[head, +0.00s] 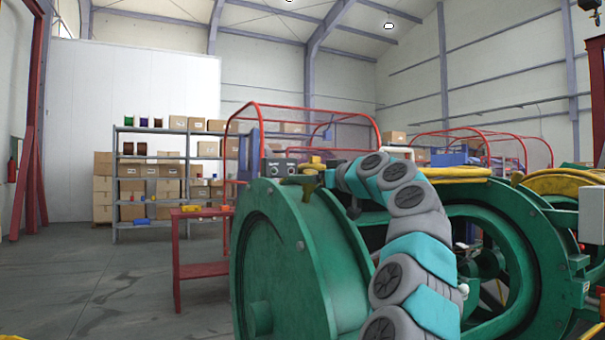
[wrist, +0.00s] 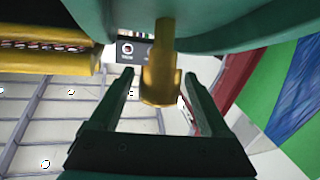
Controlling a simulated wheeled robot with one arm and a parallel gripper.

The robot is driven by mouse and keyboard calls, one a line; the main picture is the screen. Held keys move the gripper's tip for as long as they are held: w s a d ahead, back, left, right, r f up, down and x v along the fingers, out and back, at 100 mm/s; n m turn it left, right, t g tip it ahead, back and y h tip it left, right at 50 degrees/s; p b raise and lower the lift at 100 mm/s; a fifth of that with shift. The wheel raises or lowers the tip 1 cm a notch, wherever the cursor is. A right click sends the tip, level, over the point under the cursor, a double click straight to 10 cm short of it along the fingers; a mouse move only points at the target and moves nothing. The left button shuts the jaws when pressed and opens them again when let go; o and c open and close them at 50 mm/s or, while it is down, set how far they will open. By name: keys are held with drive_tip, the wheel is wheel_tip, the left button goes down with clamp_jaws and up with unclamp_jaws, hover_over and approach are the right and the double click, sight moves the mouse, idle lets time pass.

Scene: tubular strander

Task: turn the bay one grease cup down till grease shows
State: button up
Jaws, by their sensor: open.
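The brass grease cup (wrist: 161,80) shows in the wrist view, joined by a narrow stem to a green rounded housing (wrist: 240,22). My gripper (wrist: 158,74) is open, with one dark green finger on each side of the cup and a visible gap to both. I cannot tell how deep the cup sits between the fingers. No grease can be made out on it. In the head view my arm arches over the green machine (head: 285,250). An olive-yellow fitting (head: 302,183) on its top may be the cup; my gripper is hard to make out there.
A grey control box (head: 278,168) with round dials stands behind the green drum; it also shows in the wrist view (wrist: 127,50). Red guard rails (head: 300,108) rise behind. A red table (head: 200,268) and shelves with boxes (head: 150,175) are at left. The left floor is open.

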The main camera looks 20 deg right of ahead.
drive_tip(key=shift+p+x, duration=0.3)
drive_tip(key=shift+x, duration=0.8)
clamp_jaws()
